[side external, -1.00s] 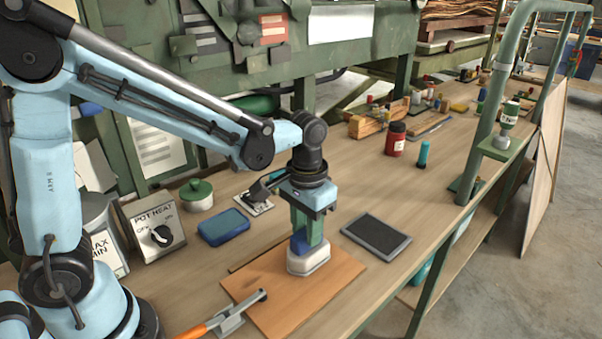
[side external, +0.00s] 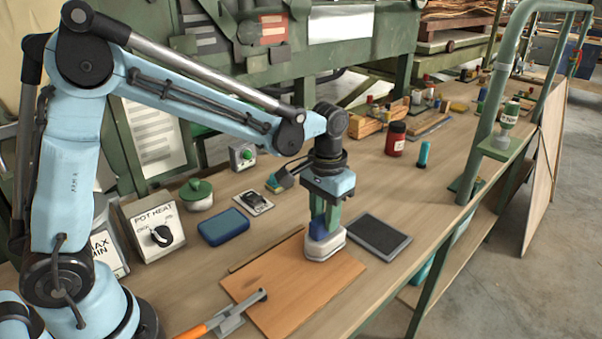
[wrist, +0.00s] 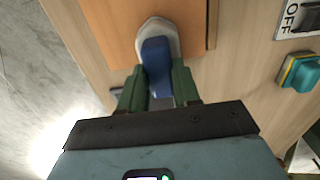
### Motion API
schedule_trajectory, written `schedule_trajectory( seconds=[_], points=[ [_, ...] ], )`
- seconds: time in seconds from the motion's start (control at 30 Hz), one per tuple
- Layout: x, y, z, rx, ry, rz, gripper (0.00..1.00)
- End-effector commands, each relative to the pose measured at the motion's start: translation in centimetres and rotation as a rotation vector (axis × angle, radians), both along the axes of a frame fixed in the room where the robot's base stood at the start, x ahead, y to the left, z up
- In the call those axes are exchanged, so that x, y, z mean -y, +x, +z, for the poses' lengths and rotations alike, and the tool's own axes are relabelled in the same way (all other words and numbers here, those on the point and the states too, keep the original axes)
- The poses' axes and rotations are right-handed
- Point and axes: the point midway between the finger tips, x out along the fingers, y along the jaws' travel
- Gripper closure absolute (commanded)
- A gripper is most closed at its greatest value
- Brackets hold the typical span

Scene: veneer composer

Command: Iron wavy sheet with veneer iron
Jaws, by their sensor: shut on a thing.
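The veneer iron (side external: 325,246) has a pale sole body and a blue handle. It sits on the far right end of the orange-brown veneer sheet (side external: 285,290). My gripper (side external: 322,222) is shut on the iron's blue handle, its green fingers on either side. In the wrist view the iron (wrist: 158,55) shows between the fingers of my gripper (wrist: 158,85), with the sheet (wrist: 105,25) under it. The sheet looks mostly flat; I cannot tell how wavy it is. The part under the iron is hidden.
A dark pad in a grey frame (side external: 375,236) lies just right of the iron. A blue case (side external: 223,226), a pot heat box (side external: 154,228) and a green lidded pot (side external: 196,192) stand left. A red jar (side external: 395,139) stands behind.

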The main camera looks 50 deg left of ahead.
Motion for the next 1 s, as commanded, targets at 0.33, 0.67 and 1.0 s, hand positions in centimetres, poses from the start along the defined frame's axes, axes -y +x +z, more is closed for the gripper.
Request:
schedule_trajectory(
  seconds=[0.33,0.67,1.0],
  points=[
    [0.0,-1.5,-0.1,-0.001,0.0,-0.001,1.0],
    [0.0,-3.3,-0.2,-0.001,0.0,0.0,1.0],
    [0.0,-5.8,-0.1,-0.001,0.0,-0.001,1.0]
  ],
)
